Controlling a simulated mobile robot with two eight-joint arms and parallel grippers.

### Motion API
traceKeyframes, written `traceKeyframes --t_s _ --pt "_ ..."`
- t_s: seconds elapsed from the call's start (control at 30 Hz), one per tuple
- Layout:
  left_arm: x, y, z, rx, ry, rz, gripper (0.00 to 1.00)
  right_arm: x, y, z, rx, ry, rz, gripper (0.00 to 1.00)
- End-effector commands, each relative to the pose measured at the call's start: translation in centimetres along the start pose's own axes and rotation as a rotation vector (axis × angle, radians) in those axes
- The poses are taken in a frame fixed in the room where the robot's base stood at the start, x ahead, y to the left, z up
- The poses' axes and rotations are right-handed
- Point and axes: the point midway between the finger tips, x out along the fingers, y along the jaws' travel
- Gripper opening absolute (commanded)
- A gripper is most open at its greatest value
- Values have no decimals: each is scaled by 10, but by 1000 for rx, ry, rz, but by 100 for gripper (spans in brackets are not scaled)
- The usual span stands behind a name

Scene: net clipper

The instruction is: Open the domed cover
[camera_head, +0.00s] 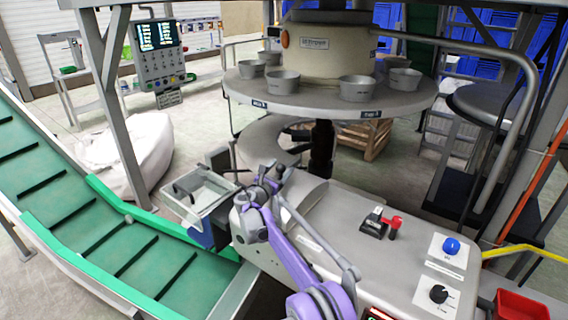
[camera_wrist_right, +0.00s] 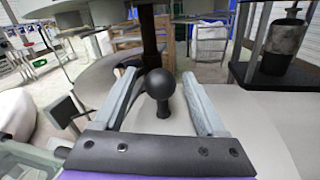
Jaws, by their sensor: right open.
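A pale grey, rounded machine housing (camera_head: 314,205) lies just beyond and to the right of my right gripper (camera_head: 262,178) in the head view; I cannot tell for sure which part of it is the domed cover. In the wrist view a black ball knob (camera_wrist_right: 160,84) on a short stem rises from a pale surface (camera_wrist_right: 175,122). My right gripper (camera_wrist_right: 158,95) is open, with one finger on each side of the knob and a gap to both. In the head view the gripper's own parts make the knob hard to pick out. My left gripper is not in view.
A clear-walled box (camera_head: 198,193) stands left of the gripper, beside the green conveyor (camera_head: 130,250). A round table (camera_head: 320,98) with several grey cups is above and behind. A red lever (camera_head: 395,226), blue button (camera_head: 451,246) and black knob (camera_head: 438,294) sit to the right.

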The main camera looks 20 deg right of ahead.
Motion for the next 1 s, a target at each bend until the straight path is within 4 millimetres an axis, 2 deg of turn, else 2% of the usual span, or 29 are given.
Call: traceKeyframes --t_s 0.03,0.2,0.6,1.0 --pt "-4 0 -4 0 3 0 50 9 0 2 1 -1 -1 73" --pt "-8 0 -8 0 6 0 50 24 0 1 1 0 0 73" --pt "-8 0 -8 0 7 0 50 29 0 0 1 1 0 72" --pt "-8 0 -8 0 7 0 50 29 0 0 1 1 0 0"
